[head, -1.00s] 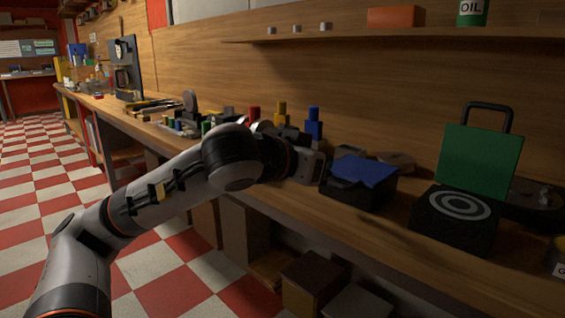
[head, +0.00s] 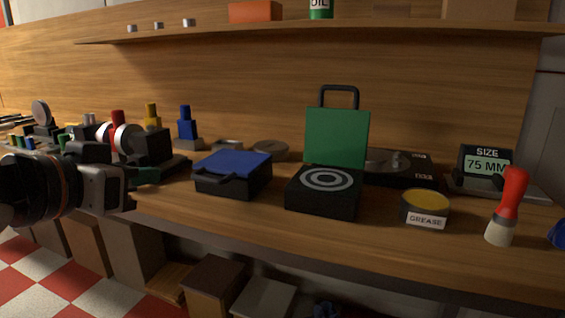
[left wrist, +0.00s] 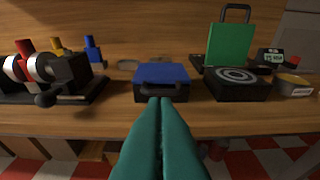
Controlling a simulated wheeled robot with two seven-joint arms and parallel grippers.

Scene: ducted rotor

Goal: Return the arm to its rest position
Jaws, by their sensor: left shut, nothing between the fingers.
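My left gripper (head: 146,176) comes in at the left of the head view, in front of the bench edge. Its green fingers (left wrist: 159,140) are together and empty in the left wrist view. Beyond their tips is a black box with a blue top (head: 233,162), which also shows in the left wrist view (left wrist: 162,74). The fingers appear apart from it, though the exact gap is hard to judge. My right gripper is in neither view.
On the wooden bench (head: 330,235) stand an open green-lidded case (head: 337,138), a grease tin (head: 426,206), a red-handled brush (head: 510,200), a size display (head: 487,160) and a clamp device with coloured knobs (head: 150,140). A shelf (head: 330,27) runs above. Boxes (head: 212,280) sit below.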

